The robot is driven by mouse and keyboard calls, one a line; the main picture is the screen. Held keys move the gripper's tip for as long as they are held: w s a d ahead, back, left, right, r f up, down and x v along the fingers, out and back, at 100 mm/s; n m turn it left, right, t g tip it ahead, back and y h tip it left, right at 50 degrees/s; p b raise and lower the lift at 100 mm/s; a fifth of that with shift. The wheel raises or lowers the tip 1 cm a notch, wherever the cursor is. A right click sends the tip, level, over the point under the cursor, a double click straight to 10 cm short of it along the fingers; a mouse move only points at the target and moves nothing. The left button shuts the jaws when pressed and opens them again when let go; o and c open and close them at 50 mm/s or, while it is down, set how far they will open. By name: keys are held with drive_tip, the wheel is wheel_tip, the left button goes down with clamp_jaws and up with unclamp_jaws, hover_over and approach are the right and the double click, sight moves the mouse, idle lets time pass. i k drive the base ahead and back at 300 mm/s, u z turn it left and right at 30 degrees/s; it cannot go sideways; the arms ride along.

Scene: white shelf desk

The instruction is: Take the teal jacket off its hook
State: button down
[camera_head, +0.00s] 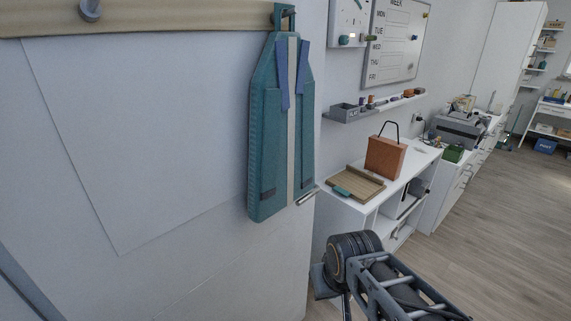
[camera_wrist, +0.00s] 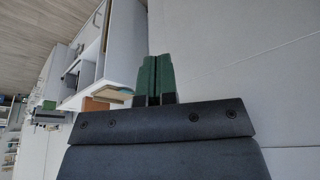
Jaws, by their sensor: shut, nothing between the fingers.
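The teal jacket (camera_head: 267,140) hangs flat against the white panel in the head view, with a pale stripe down its front and blue straps near the top. Its loop (camera_head: 284,17) is at the hook on the wooden rail (camera_head: 180,19); the hook itself is mostly hidden by the loop. My gripper (camera_wrist: 154,78) shows in the wrist view with its green fingers together and nothing between them. The jacket does not show in the wrist view, so my gripper is apart from it. In the head view my arm is at the bottom right, below and right of the jacket.
A second, bare hook (camera_head: 90,9) is on the rail at the left. A metal handle (camera_head: 308,197) sits just right of the jacket's hem. A white desk (camera_head: 408,172) with a wooden tray (camera_head: 357,195) and an orange-brown bag (camera_head: 385,158) stands at the right. The floor is clear.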

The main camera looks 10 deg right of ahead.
sight(281, 162)
drive_tip(key=u, duration=1.3)
drive_tip(key=i, duration=0.45)
drive_tip(key=z, duration=0.6)
